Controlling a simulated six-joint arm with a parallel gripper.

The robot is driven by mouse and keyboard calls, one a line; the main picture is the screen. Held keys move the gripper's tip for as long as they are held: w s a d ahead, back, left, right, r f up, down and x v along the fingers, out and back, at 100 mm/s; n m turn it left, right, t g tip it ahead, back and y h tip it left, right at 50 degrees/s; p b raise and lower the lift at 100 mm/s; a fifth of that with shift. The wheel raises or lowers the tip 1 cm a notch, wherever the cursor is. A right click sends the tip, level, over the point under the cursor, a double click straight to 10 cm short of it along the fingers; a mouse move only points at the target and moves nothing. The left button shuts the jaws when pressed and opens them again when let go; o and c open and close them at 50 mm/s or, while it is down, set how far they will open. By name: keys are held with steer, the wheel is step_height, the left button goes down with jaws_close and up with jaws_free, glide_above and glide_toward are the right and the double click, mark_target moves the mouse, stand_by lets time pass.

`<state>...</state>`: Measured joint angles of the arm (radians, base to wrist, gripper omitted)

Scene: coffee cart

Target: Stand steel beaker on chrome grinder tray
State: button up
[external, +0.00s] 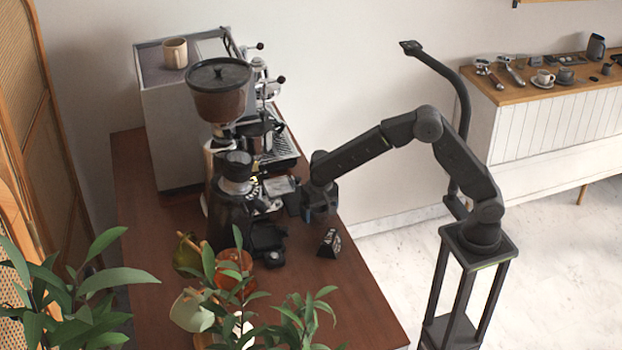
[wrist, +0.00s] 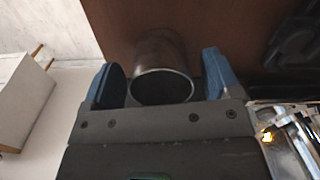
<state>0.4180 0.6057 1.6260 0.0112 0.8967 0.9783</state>
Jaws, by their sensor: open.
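The steel beaker (wrist: 162,52) shows in the wrist view as a dark metallic cylinder, its round open rim towards the camera. It is between the two blue fingers of my gripper (wrist: 166,82), which are open with gaps beside it. Brown wood lies behind it. In the external view my gripper (external: 315,204) is low over the counter, right of the grinders; I cannot pick out the beaker there. A silver, flat-topped part (external: 278,186) juts out left of my gripper; it may be the chrome grinder tray, but I cannot tell.
A grinder with a brown hopper (external: 216,104) and a black grinder (external: 234,192) stand left of my gripper. A steel pitcher (external: 256,136) stands by the espresso machine (external: 172,125). A small black object (external: 329,243) is nearby. Wooden counter (external: 350,305) is clear at front right.

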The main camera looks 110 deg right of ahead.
step_height(320, 180, up, 13)
steer(key=shift+s+f, duration=0.2)
steer(key=s+a+r+n+t, duration=0.2)
steer(key=s+a+r+n, duration=0.3)
steer(key=a, duration=0.3)
steer(key=s+a+n+t, duration=0.3)
steer(key=s+a+n, duration=0.7)
steer(key=s, duration=0.5)
steer(key=shift+a+r, duration=0.15)
steer(key=shift+a, duration=0.1)
steer(key=shift+o, duration=0.4)
steer(key=shift+s+a+f+n, duration=0.2)
steer(key=shift+s+f+n, duration=0.15)
steer(key=shift+s+n, duration=0.15)
